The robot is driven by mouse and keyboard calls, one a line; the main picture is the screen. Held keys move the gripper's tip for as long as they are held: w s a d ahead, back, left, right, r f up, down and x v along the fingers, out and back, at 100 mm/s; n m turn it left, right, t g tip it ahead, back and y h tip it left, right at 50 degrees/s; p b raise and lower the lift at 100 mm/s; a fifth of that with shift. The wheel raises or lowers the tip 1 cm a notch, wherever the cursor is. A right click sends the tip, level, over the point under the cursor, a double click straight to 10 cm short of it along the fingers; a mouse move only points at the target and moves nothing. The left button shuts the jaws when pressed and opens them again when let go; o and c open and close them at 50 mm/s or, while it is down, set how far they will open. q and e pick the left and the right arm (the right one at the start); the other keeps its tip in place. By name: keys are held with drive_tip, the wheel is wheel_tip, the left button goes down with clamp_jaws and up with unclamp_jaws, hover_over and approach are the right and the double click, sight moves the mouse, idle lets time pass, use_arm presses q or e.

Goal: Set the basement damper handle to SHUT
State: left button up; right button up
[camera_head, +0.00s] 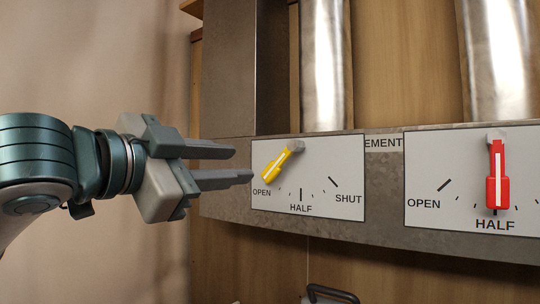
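A yellow handle (276,167) is on the left white dial plate (335,170), its tip down-left at the OPEN mark. HALF and SHUT marks lie to its right. A red handle (497,177) on the right dial plate (425,165) hangs straight down at HALF. My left gripper (243,164) comes in from the left, its two grey fingers apart with nothing between them. Its tips are just left of the yellow handle; I cannot tell if they touch the plate. My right gripper is not in view.
Both plates are on a grey metal duct (385,190). Two shiny vertical pipes (322,65) (495,60) rise behind it, with a dark metal column (230,70) at left. A dark bar handle (332,292) shows at the bottom edge. Wood panelling is behind.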

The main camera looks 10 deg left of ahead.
sight(276, 164)
use_arm(q)
drive_tip(key=p+x, duration=0.4)
drive_tip(key=x, duration=0.5)
drive_tip(key=shift+w+d+r, duration=0.15)
drive_tip(key=shift+w, duration=0.25)
drive_tip(key=shift+w+d, duration=0.2)
drive_tip(key=shift+w, duration=0.35)
clamp_jaws()
